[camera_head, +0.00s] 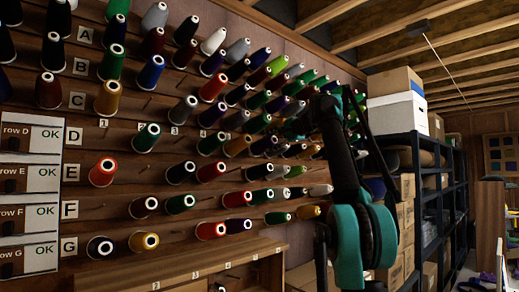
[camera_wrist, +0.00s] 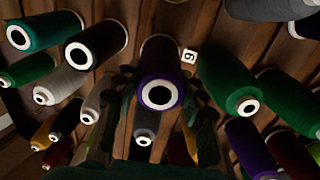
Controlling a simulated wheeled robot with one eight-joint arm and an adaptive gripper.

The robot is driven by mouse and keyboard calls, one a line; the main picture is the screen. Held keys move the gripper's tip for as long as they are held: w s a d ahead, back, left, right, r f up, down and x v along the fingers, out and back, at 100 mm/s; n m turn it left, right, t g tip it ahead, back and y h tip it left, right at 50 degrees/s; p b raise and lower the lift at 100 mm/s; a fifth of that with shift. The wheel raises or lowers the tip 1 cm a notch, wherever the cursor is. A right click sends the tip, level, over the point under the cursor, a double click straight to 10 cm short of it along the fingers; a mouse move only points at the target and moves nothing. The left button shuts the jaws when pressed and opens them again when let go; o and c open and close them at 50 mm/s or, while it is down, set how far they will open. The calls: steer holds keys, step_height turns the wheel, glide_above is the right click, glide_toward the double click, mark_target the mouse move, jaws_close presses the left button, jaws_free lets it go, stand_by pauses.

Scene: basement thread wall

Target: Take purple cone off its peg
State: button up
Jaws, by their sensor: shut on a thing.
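The purple cone (camera_wrist: 158,66) is in the middle of the wrist view, its white-ringed tip facing the camera. My gripper (camera_wrist: 160,92) has its dark fingers on the left and right sides of this cone and is shut on it. The number 9 label (camera_wrist: 190,56) is on the wood just right of the cone. In the head view my gripper (camera_head: 291,130) is in among the cones at the wall's right part, and the held cone cannot be made out there. Whether its base touches the wall, and its peg, are hidden.
A green cone (camera_wrist: 225,75) stands close on the right and a dark cone (camera_wrist: 98,42) on the left. A grey cone (camera_wrist: 147,120) sits just below, between the fingers. Another purple cone (camera_wrist: 250,145) is lower right. A shelf rack (camera_head: 428,190) with boxes stands right of the wall.

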steer(key=v, duration=0.8)
steer(key=shift+s+d, duration=0.2)
steer(key=shift+s, duration=0.15)
stand_by(0.4)
steer(key=shift+s+d+r, duration=0.55)
steer(key=shift+s+r, duration=0.1)
steer(key=shift+s, duration=0.1)
steer(key=shift+s+d+r, duration=0.6)
steer(key=shift+s+r, duration=0.05)
steer(key=shift+s, duration=0.15)
